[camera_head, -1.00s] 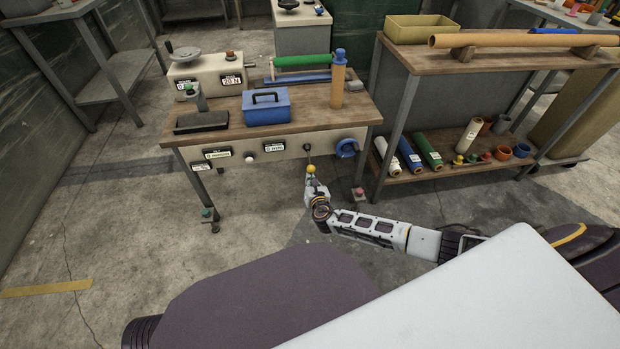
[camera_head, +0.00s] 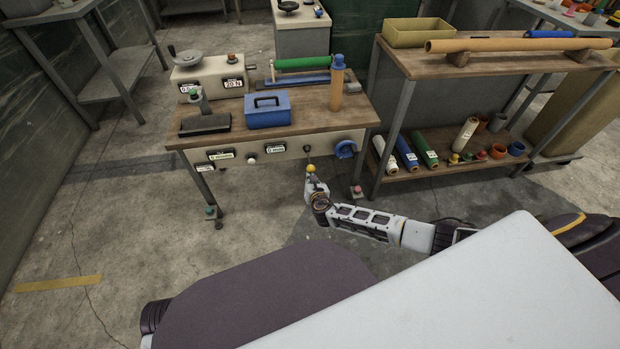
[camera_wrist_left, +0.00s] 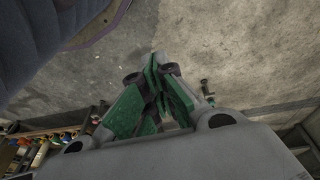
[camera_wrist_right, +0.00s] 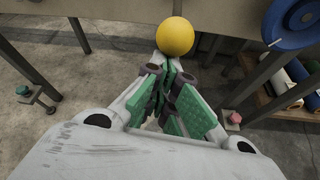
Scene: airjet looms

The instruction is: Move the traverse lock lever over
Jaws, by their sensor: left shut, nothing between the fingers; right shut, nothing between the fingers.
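The traverse lock lever shows as a yellow ball knob (camera_head: 311,168) on a short stem below a dark pivot (camera_head: 307,149) on the bench's front panel. In the right wrist view the yellow knob (camera_wrist_right: 175,37) is large, just beyond my right fingertips. My right gripper (camera_wrist_right: 168,68) is shut and empty, with its tips close to the knob; I cannot tell if they touch. In the head view the right gripper (camera_head: 313,184) is just below the knob. My left gripper (camera_wrist_left: 162,68) is shut and empty over bare floor, and does not show in the head view.
The bench front also holds a blue handwheel (camera_head: 345,149) right of the lever and a white knob (camera_head: 251,160) to its left. A blue toolbox (camera_head: 268,110) stands on top. A shelf rack (camera_head: 480,62) stands to the right.

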